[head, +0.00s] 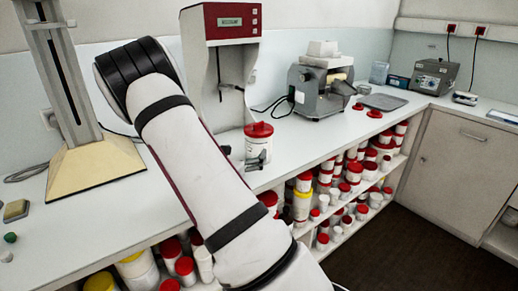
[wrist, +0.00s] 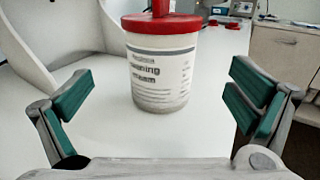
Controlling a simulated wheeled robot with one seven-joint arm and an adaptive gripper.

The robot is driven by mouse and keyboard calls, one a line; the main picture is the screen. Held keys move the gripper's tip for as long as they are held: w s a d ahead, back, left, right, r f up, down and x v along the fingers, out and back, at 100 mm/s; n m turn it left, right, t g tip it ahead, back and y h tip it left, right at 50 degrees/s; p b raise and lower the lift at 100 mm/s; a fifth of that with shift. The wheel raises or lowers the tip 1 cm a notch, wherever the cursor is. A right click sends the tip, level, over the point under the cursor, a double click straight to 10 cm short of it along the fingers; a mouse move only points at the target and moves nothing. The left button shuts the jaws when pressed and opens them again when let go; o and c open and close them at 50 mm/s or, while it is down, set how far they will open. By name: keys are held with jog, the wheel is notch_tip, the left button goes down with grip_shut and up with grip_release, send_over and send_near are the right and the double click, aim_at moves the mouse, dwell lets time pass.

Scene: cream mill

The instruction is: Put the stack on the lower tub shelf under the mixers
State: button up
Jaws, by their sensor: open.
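A white tub with a red lid (head: 259,143) stands upright on the counter below the red-topped mixer (head: 232,22). In the wrist view the tub (wrist: 160,75) shows printed text, and a narrower red piece rises from its lid, cut off by the top edge. I cannot tell whether this is a separate stacked part. My gripper (wrist: 163,92) is open with green pads to either side of the tub, which is beyond the fingertips or just between them. In the head view my arm hides most of the gripper. The lower tub shelf (head: 372,215) under the counter holds several tubs.
A grey mixer (head: 318,92) stands farther along the counter, with red lids (head: 374,114) and a tray (head: 382,101) near it. A cream-based stand (head: 95,165) is at left. The upper shelf is crowded with tubs. Dark floor (head: 400,250) is clear at right.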

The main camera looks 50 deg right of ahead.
aim_at(259, 137)
jog(key=x, duration=1)
jog(key=shift+d+r, duration=0.15)
jog(key=shift+d, duration=0.15)
jog(key=c, duration=1.2)
